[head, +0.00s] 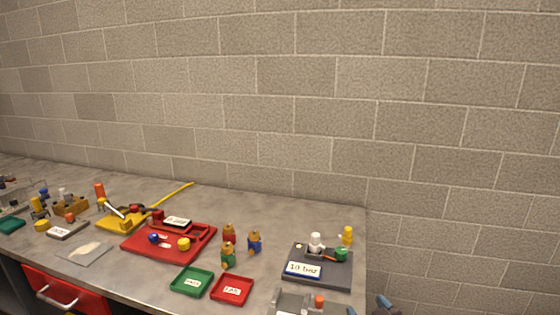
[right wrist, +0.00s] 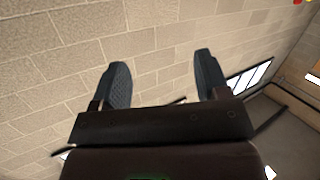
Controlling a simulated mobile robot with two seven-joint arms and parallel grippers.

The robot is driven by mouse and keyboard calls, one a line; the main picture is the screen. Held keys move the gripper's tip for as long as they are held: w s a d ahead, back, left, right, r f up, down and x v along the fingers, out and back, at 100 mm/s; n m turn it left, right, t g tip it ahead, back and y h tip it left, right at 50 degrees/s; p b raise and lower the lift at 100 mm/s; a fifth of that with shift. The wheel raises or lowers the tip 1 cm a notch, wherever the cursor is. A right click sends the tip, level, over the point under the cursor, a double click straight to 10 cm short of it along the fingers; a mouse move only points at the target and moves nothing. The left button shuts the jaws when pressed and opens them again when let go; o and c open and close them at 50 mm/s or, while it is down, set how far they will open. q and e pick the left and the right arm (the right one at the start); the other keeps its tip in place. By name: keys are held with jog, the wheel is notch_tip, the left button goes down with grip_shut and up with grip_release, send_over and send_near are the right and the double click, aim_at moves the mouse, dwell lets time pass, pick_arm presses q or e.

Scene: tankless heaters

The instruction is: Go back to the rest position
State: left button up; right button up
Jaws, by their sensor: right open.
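My right gripper (head: 368,306) shows only as its fingertips at the bottom edge of the head view, just right of the workbench's right end. In the right wrist view the right gripper (right wrist: 162,78) has its two dark fingers wide apart with nothing between them; the brick wall lies behind them. The fingers touch nothing that I can see. My left gripper is in neither view.
The grey workbench (head: 315,215) fills the lower left. It carries a red tray (head: 140,245), green (head: 182,290) and red (head: 222,299) small trays, a dark block (head: 340,275) with a "10 bar" label, and several small figures. Right of the bench is free room before the wall.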

jog(key=s+d+f+m+g+h, duration=0.1)
jog(key=s+d+f+g+h, duration=0.1)
jog(key=s+d+f, duration=0.2)
jog(key=s+d+f+m+g+h, duration=0.1)
jog(key=s+d+f, duration=0.3)
jog(key=s+f, duration=0.7)
jog(key=s+m+g, duration=0.1)
jog(key=s, duration=0.8)
jog(key=shift+f+h, duration=0.3)
jog(key=shift+h, duration=0.1)
jog(key=shift+w, duration=0.1)
dwell(1.0)
